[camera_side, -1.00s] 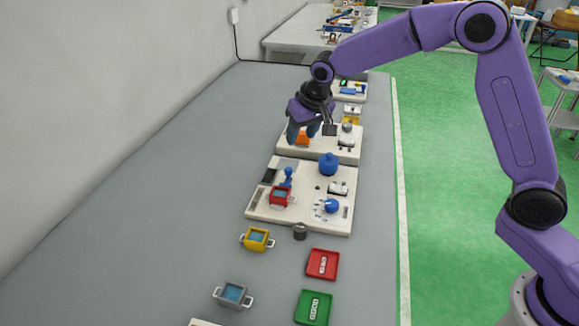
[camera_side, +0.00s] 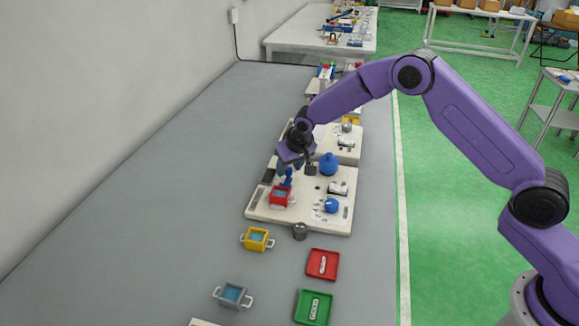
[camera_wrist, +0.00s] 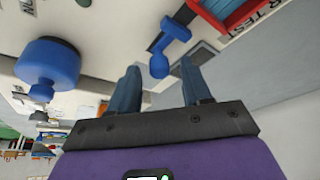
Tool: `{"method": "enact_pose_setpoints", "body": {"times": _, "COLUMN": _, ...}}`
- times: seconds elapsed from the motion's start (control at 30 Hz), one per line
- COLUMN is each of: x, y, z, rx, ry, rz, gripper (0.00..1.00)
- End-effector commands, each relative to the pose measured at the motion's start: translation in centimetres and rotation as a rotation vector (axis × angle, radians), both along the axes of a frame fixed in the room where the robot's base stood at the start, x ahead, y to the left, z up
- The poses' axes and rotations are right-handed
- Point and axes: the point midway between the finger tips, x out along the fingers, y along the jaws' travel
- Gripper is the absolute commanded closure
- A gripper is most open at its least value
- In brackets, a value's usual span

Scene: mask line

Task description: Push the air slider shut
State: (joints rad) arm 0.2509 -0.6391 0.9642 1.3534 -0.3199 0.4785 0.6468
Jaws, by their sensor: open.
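My gripper (camera_side: 284,168) is above the far left part of the near white board (camera_side: 262,212). In the wrist view my gripper (camera_wrist: 161,82) has its two blue fingers apart with nothing between them. A blue handle with a rounded knob (camera_wrist: 160,62) stands in a dark slot just beyond the fingertips. It looks like the air slider; in the side view the blue handle (camera_side: 287,180) shows just below my gripper. I cannot tell whether the fingers touch it or how far along the slot it sits.
The red pot (camera_side: 280,197) stands on the board just in front of the blue handle. A large blue knob (camera_side: 329,163) is to the right, and a smaller blue knob (camera_side: 332,205) nearer. A yellow pot (camera_side: 257,239) stands on the bench in front. The bench's left side is clear.

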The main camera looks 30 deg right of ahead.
Motion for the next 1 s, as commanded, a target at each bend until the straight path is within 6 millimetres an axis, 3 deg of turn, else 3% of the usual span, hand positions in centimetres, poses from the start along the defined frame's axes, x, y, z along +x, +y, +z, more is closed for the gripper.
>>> {"method": "enact_pose_setpoints", "body": {"times": 0.33, "x": 0.1, "y": 0.0, "z": -0.3, "rx": 0.000, "ry": 0.000, "rz": -0.001, "gripper": 0.52}}
{"method": "enact_pose_setpoints", "body": {"times": 0.37, "x": 0.1, "y": 0.0, "z": -0.3, "rx": 0.000, "ry": 0.000, "rz": -0.001, "gripper": 0.58}}
{"method": "enact_pose_setpoints", "body": {"times": 0.5, "x": 0.1, "y": 0.0, "z": -0.3, "rx": 0.000, "ry": 0.000, "rz": 0.000, "gripper": 1.00}}
{"method": "enact_pose_setpoints", "body": {"times": 0.67, "x": 0.0, "y": 0.1, "z": -0.3, "rx": 0.000, "ry": 0.000, "rz": 0.001, "gripper": 1.00}}
{"method": "enact_pose_setpoints", "body": {"times": 1.0, "x": -2.2, "y": 2.3, "z": -0.3, "rx": 0.001, "ry": 0.001, "rz": 0.000, "gripper": 1.00}}
